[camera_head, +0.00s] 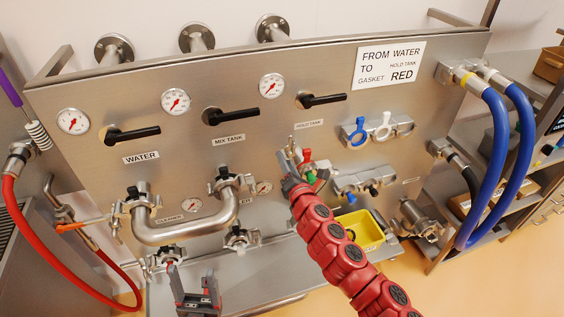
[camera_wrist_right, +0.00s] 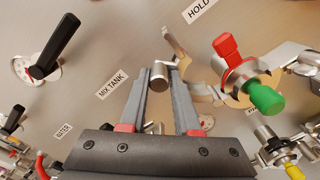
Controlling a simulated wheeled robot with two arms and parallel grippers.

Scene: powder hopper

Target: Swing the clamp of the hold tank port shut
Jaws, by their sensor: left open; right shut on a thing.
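The hold tank port sits on the panel below the HOLD TANK label, with a red piece (camera_head: 307,154) and a green knob (camera_head: 311,177). In the right wrist view the red piece (camera_wrist_right: 227,47) and green knob (camera_wrist_right: 264,97) show large at the right. The port's metal clamp (camera_wrist_right: 203,92) appears swung open, its curved arm reaching left. My right gripper (camera_head: 292,158) is at the port's left side, shut on the clamp's small metal cylinder (camera_wrist_right: 159,75), which shows between the fingertips. My left gripper (camera_head: 196,296) is open and empty, low in front of the panel.
A U-shaped pipe (camera_head: 186,234) joins two ports left of my right arm. Black valve handles (camera_head: 231,117) stick out above. A yellow bin (camera_head: 357,232) is right of my right arm. Blue hoses (camera_head: 492,150) hang at the right and a red hose (camera_head: 38,250) at the left.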

